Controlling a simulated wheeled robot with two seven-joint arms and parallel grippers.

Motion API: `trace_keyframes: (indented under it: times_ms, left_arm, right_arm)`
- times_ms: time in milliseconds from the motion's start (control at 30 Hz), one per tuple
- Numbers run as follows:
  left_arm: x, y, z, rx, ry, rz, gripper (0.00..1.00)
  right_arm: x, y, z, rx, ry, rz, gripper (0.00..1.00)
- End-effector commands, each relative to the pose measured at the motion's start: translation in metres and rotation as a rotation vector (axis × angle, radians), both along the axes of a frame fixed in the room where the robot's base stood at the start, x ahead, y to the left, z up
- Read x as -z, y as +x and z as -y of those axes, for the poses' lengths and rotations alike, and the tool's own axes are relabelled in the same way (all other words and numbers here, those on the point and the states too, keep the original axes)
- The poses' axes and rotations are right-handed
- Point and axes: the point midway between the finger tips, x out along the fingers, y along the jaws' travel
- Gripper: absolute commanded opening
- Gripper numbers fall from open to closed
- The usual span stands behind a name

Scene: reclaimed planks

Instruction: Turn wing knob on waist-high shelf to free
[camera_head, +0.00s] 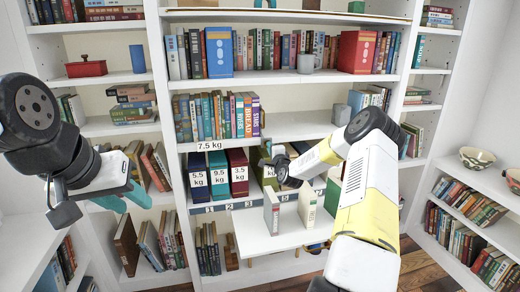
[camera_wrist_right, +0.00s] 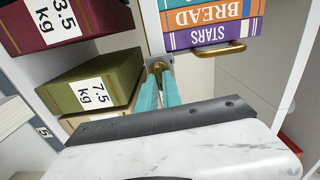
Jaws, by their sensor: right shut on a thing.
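In the right wrist view, a small brass wing knob (camera_wrist_right: 157,64) sits beside the olive 7.5 kg book, at the tips of my right gripper's teal fingers (camera_wrist_right: 164,78). The fingers are close together and shut on the knob, covering part of it. In the head view my right gripper (camera_head: 283,172) reaches the waist-high shelf (camera_head: 228,207) near its right end; its fingertips and the knob are hidden there. My left gripper (camera_head: 128,200) hangs at the left, away from the shelf, its teal fingers apart and empty.
Weight-labelled books (camera_head: 219,175) stand on the waist-high shelf above number tags. Below them a white board (camera_head: 270,240) juts out, with two upright slim books (camera_head: 309,202) on it. A brass handle (camera_wrist_right: 222,48) shows beside the knob. A bookcase (camera_head: 450,160) stands right.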

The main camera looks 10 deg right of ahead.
Motion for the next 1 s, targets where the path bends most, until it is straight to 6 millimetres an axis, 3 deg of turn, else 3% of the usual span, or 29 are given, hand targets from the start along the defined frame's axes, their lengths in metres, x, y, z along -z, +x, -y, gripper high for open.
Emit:
trace_keyframes:
  times_ms: [667,700,767,1000]
  left_arm:
    - [0.0,0.0,0.0,0.0,0.0,0.0,0.36]
    - [0.0,0.0,0.0,0.0,0.0,0.0,0.36]
    - [0.0,0.0,0.0,0.0,0.0,0.0,0.36]
    - [0.0,0.0,0.0,0.0,0.0,0.0,0.36]
  right_arm:
    - [0.0021,-0.0006,-0.0002,0.0,0.057,-0.005,0.0]
    - [0.0021,-0.0006,-0.0002,0.0,0.057,-0.006,0.17]
    - [0.0019,-0.0005,-0.0001,0.0,0.056,-0.005,0.29]
    - [0.0011,-0.0002,-0.0001,0.0,0.055,-0.004,0.31]
